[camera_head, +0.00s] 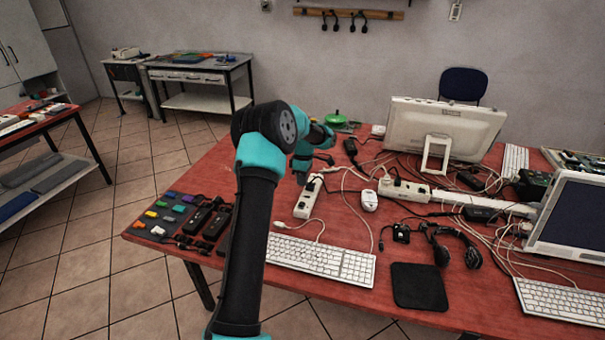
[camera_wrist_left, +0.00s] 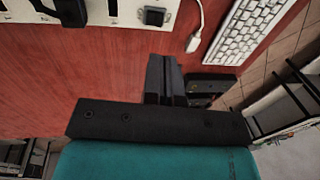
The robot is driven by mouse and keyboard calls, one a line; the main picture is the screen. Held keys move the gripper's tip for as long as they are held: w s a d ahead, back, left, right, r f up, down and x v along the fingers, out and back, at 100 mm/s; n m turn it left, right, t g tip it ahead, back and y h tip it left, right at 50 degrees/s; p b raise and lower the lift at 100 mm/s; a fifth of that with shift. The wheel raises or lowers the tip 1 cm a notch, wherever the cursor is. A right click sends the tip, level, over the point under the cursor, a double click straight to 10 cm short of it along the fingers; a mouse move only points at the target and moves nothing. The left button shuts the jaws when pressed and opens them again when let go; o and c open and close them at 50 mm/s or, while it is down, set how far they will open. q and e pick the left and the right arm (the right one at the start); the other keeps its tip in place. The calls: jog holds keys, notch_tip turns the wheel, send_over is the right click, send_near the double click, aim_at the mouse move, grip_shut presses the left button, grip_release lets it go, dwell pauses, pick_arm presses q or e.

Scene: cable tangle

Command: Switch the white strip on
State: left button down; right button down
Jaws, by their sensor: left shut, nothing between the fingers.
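A white power strip (camera_head: 308,197) lies on the red table, just right of my left arm. The left wrist view shows part of the strip (camera_wrist_left: 104,12) along the top edge, with a dark rocker switch (camera_wrist_left: 153,16) near its end and a black plug (camera_wrist_left: 66,10) in it. The switch position is too small to tell. My left gripper (camera_head: 302,176) is over the table beside the strip. In the left wrist view its fingers (camera_wrist_left: 164,66) are shut and empty, apart from the strip in the picture. My right gripper is not in view.
A second white strip (camera_head: 405,190) with plugs lies farther right among tangled cables. A white keyboard (camera_head: 320,259), a white mouse (camera_head: 369,200), headphones (camera_head: 452,250) and a black pad (camera_head: 419,287) lie nearby. Black adapters (camera_head: 207,220) lie at the table's left.

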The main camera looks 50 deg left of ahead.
aim_at(301, 204)
pick_arm(q)
jog(key=f, duration=0.5)
jog(key=s+f, duration=0.1)
jog(key=f, duration=0.2)
jog(key=shift+s+d+f, duration=0.1)
jog(key=shift+d+f, duration=0.2)
